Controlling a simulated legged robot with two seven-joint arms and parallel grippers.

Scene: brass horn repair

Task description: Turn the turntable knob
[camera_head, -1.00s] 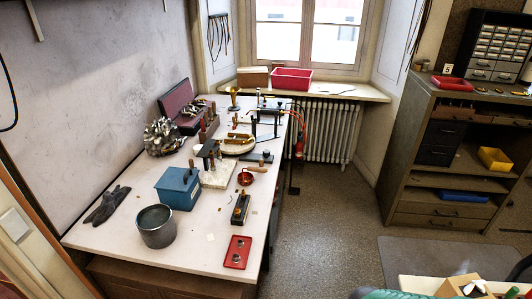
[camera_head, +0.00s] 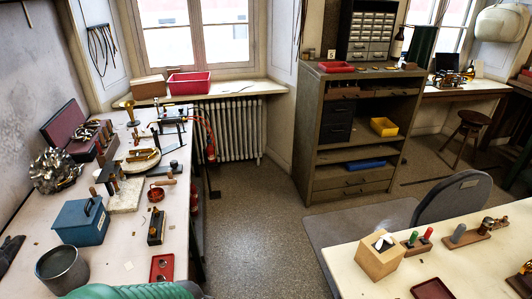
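A round pale disc (camera_head: 140,160) lies on the left workbench (camera_head: 125,235) with brass-coloured pieces on it. It may be the turntable, but I cannot tell for sure. I cannot make out a knob at this distance. Neither my left nor my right gripper is in view. A teal ribbed shape shows at the bottom edge, left of centre; I cannot tell which part it is.
The left bench holds a blue box (camera_head: 81,221), a grey pot (camera_head: 62,268) and a red tray (camera_head: 163,267). A shelf cabinet (camera_head: 322,130) stands beyond open floor (camera_head: 250,215). At lower right are a chair (camera_head: 455,196) and a table (camera_head: 395,280) with a wooden block (camera_head: 379,257).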

